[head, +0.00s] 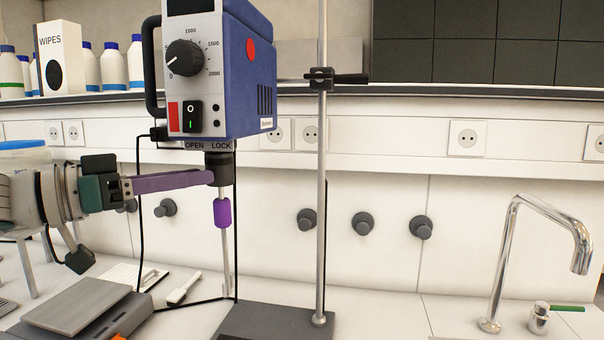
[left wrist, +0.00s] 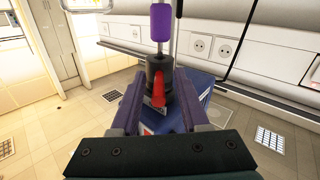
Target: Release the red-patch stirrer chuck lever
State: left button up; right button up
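The blue stirrer motor (head: 245,65) has a red round patch on its side and hangs on a vertical stand rod. Below it is the black chuck (head: 222,165), under a label reading OPEN and LOCK. A purple piece (head: 222,212) sits on the shaft below. My left gripper (head: 208,178) reaches in from the left, its purple fingers level with the chuck. In the left wrist view the chuck (left wrist: 158,65) carries a red lever (left wrist: 160,91). The lever lies between my two open fingers, with gaps showing beside it. The fingers hide the lever in the head view.
The stand rod (head: 322,200) rises right of the chuck from a dark base (head: 275,323). A grey flat device (head: 80,305) sits lower left. A tap (head: 505,250) stands far right. A black cable hangs left of the shaft, near my fingers.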

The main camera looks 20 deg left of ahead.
pick_arm(q)
jog(key=shift+s+a, duration=0.2)
jog(key=shift+s, duration=0.25)
jog(key=p+v, duration=0.3)
jog(key=v, duration=0.6)
dwell(0.5)
